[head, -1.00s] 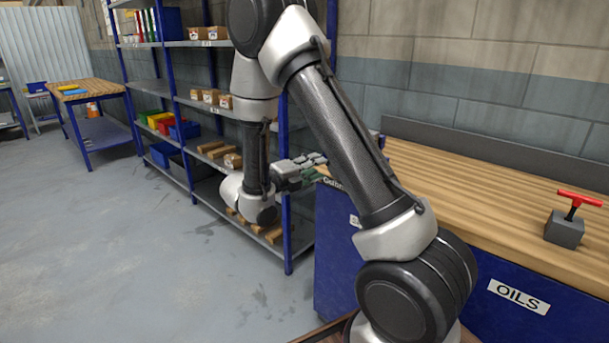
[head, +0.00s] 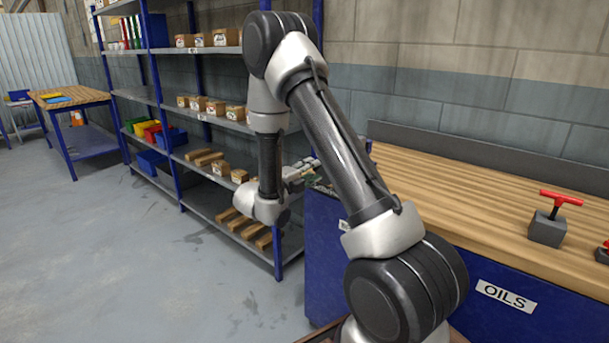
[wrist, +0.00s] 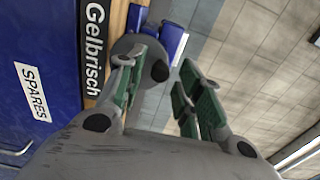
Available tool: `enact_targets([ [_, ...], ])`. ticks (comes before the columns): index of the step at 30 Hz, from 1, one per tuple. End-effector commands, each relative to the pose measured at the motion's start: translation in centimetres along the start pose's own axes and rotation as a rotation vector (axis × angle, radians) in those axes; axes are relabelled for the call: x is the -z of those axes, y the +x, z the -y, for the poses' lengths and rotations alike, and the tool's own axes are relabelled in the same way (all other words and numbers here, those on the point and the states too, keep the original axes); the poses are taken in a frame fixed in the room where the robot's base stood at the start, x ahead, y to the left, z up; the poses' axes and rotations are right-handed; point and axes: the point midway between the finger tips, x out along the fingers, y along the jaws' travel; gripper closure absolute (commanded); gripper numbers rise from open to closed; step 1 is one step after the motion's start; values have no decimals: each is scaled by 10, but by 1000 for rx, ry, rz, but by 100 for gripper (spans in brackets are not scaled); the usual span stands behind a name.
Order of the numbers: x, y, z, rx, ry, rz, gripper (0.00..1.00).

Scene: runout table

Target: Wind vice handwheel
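In the wrist view, a grey round disc (wrist: 128,47) with a dark knob (wrist: 160,71), which looks like the vice handwheel, is at the bench edge. Blue parts (wrist: 172,42), apparently the vice body, show behind it. My gripper (wrist: 167,72) is open, with green-padded fingers apart. The left finger overlaps the disc in the picture and the knob appears between the fingertips; I cannot tell whether they touch. In the head view my gripper (head: 302,173) is at the bench's left end, and the vice is mostly hidden behind my arm.
The wooden bench top (head: 460,200) has a grey block with a red T-handle (head: 548,228) and another red-topped item (head: 603,252) at the right edge. A blue shelf rack (head: 205,105) with boxes and bins stands behind my gripper. The floor at left is clear.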

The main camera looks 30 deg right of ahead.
Motion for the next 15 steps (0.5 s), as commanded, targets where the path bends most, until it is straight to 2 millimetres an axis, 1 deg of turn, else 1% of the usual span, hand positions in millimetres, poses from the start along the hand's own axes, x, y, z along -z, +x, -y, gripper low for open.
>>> enact_targets([
  [3, 0, 5, 0, 0, 10, 1, 64],
  [5, 0, 6, 0, 0, 53, 1, 64],
  [12, 0, 6, 0, 0, 457, 1, 64],
  [15, 0, 6, 0, -1, 565, 1, 64],
])
